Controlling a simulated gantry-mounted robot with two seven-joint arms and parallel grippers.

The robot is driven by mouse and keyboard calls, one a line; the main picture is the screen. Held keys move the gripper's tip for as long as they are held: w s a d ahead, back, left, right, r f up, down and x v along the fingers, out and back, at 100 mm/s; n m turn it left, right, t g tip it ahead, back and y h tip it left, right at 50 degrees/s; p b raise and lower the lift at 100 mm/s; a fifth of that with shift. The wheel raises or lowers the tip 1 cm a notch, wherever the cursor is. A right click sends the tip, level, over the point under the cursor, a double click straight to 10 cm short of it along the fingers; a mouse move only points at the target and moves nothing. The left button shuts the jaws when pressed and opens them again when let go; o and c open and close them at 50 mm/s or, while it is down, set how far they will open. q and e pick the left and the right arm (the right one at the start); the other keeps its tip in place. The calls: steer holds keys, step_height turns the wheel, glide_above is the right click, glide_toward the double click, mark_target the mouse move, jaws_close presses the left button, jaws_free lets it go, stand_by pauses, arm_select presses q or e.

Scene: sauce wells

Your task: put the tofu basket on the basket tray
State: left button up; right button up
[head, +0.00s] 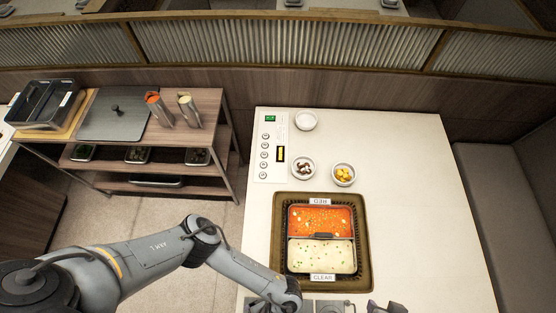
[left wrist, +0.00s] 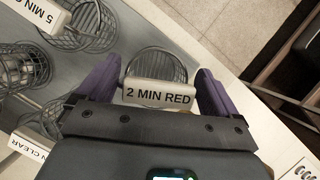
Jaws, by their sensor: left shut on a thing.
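My left gripper (left wrist: 158,82) is shut on a wire-mesh basket (left wrist: 156,62) with a white "2 MIN RED" label (left wrist: 158,93). Its two purple fingers stand either side of the label. The basket's contents cannot be made out, so I cannot tell if it holds tofu. A grey tray-like surface (left wrist: 122,30) lies beneath; whether the basket touches it is unclear. In the head view my left arm reaches to the bottom edge, where its gripper is mostly cut off. My right gripper is not in view.
More wire baskets stand at left in the left wrist view, one labelled "5 MIN" (left wrist: 45,12) and one "CLEAR" (left wrist: 30,145). A split pot (head: 320,275) of red and pale broth sits on the table (head: 420,200). Small bowls (head: 303,168) stand behind it. The table's right is clear.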

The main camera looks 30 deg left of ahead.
arm_select(q)
steer(key=shift+f, duration=0.15)
steer(key=o, duration=0.8)
steer(key=shift+r+p, duration=1.15)
steer(key=shift+p, duration=0.5)
steer(key=shift+r+p, duration=0.55)
steer(key=shift+p, duration=0.2)
step_height(320, 180, up, 3)
steer(key=p, duration=0.3)
steer(key=shift+r+p, duration=0.1)
steer(key=shift+p, duration=0.25)
steer(key=shift+r, duration=2.2)
